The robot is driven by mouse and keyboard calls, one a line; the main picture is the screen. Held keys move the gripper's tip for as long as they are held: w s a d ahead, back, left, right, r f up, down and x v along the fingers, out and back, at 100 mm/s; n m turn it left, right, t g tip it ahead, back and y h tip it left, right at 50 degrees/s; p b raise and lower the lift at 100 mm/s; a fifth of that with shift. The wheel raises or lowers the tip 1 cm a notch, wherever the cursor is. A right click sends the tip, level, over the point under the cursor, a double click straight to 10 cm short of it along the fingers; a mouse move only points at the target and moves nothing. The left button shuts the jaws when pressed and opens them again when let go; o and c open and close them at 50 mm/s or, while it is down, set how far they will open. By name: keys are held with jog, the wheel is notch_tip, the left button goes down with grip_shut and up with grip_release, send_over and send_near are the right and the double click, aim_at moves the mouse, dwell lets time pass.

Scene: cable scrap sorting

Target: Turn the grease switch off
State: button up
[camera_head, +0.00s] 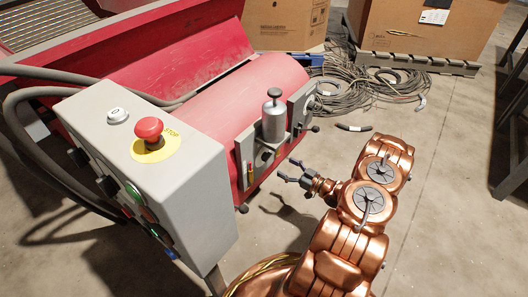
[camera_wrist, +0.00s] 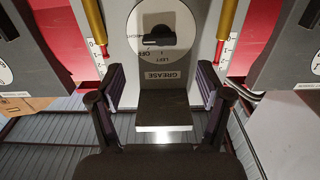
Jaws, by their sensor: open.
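The grease switch (camera_wrist: 160,38) is a black knob on a round white dial in the wrist view. A plate below it reads GREASE. The dial lettering appears upside down, with OFF and LEFT readable; which mark the knob points to I cannot tell. My gripper (camera_wrist: 161,80) is open and empty, its two dark fingers on either side of the plate, with the knob ahead of the fingertips and apart from them. In the head view my gripper (camera_head: 290,171) is beside the red machine, right of and below the grey grease cylinder (camera_head: 273,117).
Red and yellow gauge tubes (camera_wrist: 228,18) flank the dial. A grey control box (camera_head: 160,160) with a red stop button (camera_head: 149,129) stands to the left. Cables (camera_head: 365,85) and cardboard boxes (camera_head: 430,30) lie behind.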

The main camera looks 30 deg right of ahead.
aim_at(267, 157)
jog(key=b+x, duration=0.2)
jog(key=x, duration=0.6)
jog(key=shift+b, duration=0.4)
jog(key=shift+c, duration=0.4)
jog(key=c, duration=1.1)
jog(key=shift+o, duration=0.2)
